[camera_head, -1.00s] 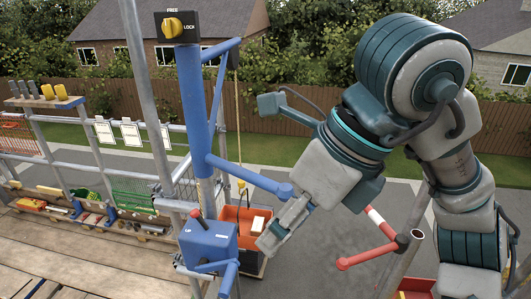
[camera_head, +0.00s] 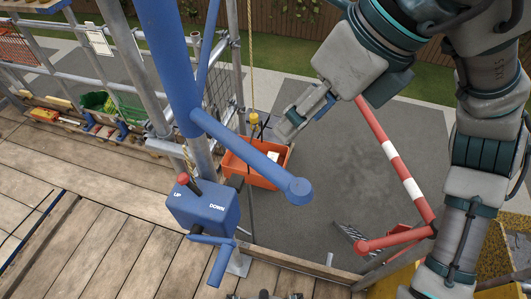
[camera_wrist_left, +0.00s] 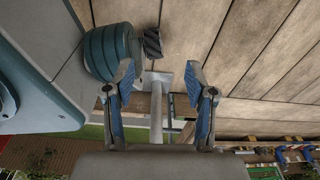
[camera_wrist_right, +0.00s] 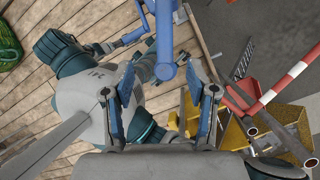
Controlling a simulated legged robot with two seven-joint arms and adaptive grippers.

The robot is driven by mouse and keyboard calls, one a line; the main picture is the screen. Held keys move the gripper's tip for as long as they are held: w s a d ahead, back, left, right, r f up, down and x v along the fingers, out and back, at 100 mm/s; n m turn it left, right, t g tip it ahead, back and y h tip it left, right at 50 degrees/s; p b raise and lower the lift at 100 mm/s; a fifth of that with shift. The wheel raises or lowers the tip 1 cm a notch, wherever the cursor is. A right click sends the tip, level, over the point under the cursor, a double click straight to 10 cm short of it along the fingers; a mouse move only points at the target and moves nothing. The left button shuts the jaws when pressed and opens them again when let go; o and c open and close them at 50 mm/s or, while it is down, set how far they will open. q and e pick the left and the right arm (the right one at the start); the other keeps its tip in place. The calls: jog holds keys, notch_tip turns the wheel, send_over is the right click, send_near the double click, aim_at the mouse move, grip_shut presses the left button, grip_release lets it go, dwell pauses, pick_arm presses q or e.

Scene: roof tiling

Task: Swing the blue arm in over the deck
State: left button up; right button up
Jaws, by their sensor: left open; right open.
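The blue arm shows in the head view as a thick blue post with a bar (camera_head: 240,146) sticking out to the right and ending in a round knob. The bar reaches out past the deck's edge. My right gripper (camera_head: 300,115) is open and empty, above and beyond the knob in the head view. In the right wrist view the bar's end (camera_wrist_right: 165,70) shows ahead, between the open fingers (camera_wrist_right: 168,100); I see no contact. My left gripper (camera_wrist_left: 160,85) is open and empty, facing the plank deck (camera_wrist_left: 240,50), which also shows in the head view (camera_head: 90,235).
A blue control box (camera_head: 203,207) with a red-knobbed lever stands below the bar. An orange crate (camera_head: 240,172) sits behind it under a yellow hook (camera_head: 254,118). A red-and-white barrier (camera_head: 392,160) stands right. Scaffold rails and a yellow container (camera_head: 503,250) flank the deck.

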aim_at(267, 160)
jog(key=x, duration=0.4)
jog(key=b+x, duration=0.1)
jog(key=x, duration=0.4)
jog(key=d+x, duration=0.1)
jog(key=x, duration=0.4)
jog(key=shift+w+f, duration=0.15)
jog(key=shift+f, duration=0.1)
jog(key=shift+a+f, duration=0.1)
jog(key=shift+a, duration=0.5)
jog(key=shift+d, duration=0.4)
jog(key=c, duration=0.9)
pick_arm(q)
jog(key=w, duration=0.1)
jog(key=w+d+r, duration=0.1)
jog(key=w, duration=0.3)
jog(key=shift+d+r, duration=0.3)
jog(key=shift+d, duration=0.05)
pick_arm(e)
grip_shut()
